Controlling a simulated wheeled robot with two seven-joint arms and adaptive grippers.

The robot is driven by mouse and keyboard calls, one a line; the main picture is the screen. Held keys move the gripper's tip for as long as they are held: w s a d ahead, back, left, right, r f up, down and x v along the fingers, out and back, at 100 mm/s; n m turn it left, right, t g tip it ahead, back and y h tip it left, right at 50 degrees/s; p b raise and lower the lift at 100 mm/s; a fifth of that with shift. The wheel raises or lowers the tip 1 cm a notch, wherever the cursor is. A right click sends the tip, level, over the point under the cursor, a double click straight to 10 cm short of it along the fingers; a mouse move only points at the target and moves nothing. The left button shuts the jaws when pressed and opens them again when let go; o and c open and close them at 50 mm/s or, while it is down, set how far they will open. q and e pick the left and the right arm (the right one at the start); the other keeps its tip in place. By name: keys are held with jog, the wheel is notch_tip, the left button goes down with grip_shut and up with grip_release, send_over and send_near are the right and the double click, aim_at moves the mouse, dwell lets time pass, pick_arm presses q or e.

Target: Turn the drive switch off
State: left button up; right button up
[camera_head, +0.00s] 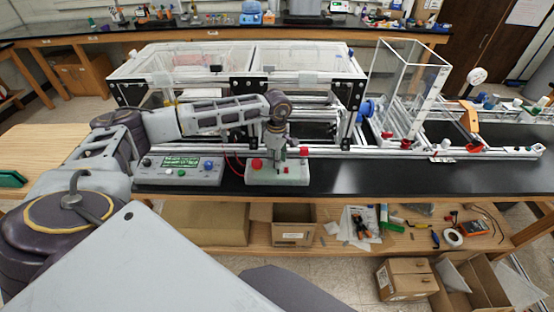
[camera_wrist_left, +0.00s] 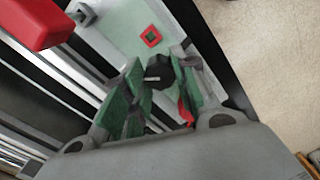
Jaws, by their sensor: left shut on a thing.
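A pale control box (camera_head: 290,177) stands at the front edge of the black bench, with a red button (camera_head: 257,164) on its left. In the left wrist view its pale green top (camera_wrist_left: 120,25) carries a black knob-like switch (camera_wrist_left: 159,72) with a light mark, and a small red square (camera_wrist_left: 151,37). My left gripper (camera_head: 281,155) points down over the box. In the wrist view its green-padded fingers (camera_wrist_left: 155,95) are shut on the black switch, one pad on each side. A red part (camera_wrist_left: 185,110) is mostly hidden behind a finger. My right gripper is not in view.
A second box with a green display (camera_head: 182,162) sits to the left, under my left arm. The extrusion frame with clear panels (camera_head: 300,60) stands close behind. A red block (camera_wrist_left: 35,20) is near the wrist view's top left. The bench right of the box (camera_head: 400,178) is clear.

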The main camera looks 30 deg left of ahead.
pick_arm(q)
jog(key=n+b, duration=0.3)
jog(key=n, duration=0.2)
jog(key=shift+n, duration=0.3)
jog(key=n+b, duration=0.1)
jog(key=n, duration=0.2)
jog(key=n+b, duration=0.1)
jog(key=n, duration=0.2)
jog(key=shift+n+b, duration=0.35)
jog(key=shift+n, duration=0.05)
jog(key=n, duration=0.2)
jog(key=shift+n+b, duration=0.35)
jog(key=shift+n, duration=0.75)
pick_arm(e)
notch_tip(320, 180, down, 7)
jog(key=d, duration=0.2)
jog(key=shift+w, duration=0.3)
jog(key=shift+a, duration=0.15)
pick_arm(q)
jog(key=shift+c, duration=0.2)
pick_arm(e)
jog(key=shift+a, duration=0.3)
pick_arm(q)
jog(key=o, duration=1.1)
jog(key=shift+c, duration=0.2)
